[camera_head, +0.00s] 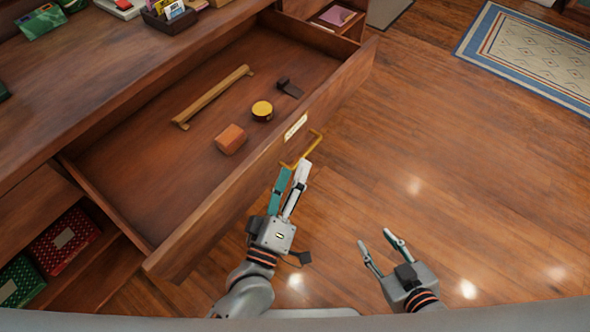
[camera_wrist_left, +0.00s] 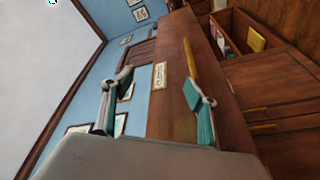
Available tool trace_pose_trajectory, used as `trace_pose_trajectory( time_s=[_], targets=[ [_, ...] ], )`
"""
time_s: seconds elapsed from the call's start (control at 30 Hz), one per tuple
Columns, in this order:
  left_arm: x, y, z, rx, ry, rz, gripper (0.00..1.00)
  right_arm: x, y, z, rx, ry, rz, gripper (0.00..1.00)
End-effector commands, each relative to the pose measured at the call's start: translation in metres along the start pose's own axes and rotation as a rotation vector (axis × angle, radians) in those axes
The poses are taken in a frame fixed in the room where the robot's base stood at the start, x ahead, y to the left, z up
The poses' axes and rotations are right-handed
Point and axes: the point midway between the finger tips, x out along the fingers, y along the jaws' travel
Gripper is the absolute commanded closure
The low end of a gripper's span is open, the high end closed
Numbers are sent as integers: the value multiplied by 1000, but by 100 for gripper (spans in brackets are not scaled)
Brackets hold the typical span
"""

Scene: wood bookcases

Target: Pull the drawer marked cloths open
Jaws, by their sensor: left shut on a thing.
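A wide wooden drawer (camera_head: 135,170) stands pulled far out of the bookcase in the head view. Its front bears a pale label (camera_head: 295,127), which also shows in the left wrist view (camera_wrist_left: 160,75); its lettering is too small to read surely. A brass bar handle (camera_head: 317,144) is on the front beside the label. My left gripper (camera_head: 295,166) is shut on the near end of the handle, outside the drawer front. My right gripper (camera_head: 374,237) is open and empty over the floor, right of the left one.
Inside the drawer lie a wooden bar (camera_head: 213,96), a yellow-topped tin (camera_head: 262,110), an orange-brown block (camera_head: 230,139) and a dark small item (camera_head: 289,88). A compartment with a pink item (camera_head: 337,16) is behind. Patterned boxes (camera_head: 64,243) sit below left. Floor at right is clear to the rug (camera_head: 530,50).

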Motion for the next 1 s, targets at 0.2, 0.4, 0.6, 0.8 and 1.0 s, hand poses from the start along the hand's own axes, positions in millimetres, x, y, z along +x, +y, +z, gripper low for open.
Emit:
trace_pose_trajectory(
  time_s=[0.2, 0.4, 0.6, 0.8, 1.0],
  targets=[
    [1, 4, -2, -5, 5, 8, 85, 0, 0, -1, 0, 2, 0, 60],
    [-1, 1, -1, -6, 2, 3, 85, 1, 1, -3, -1, 5, 2, 60],
    [-1, 1, -1, -6, 1, 2, 85, 2, 5, -14, -5, 23, 8, 60],
    [-2, -1, 0, -7, -1, -1, 85, 3, 5, -14, -5, 24, 8, 60],
    [-2, -1, 1, -7, -1, -2, 85, 2, 5, -12, -4, 21, 7, 60]
  ],
)
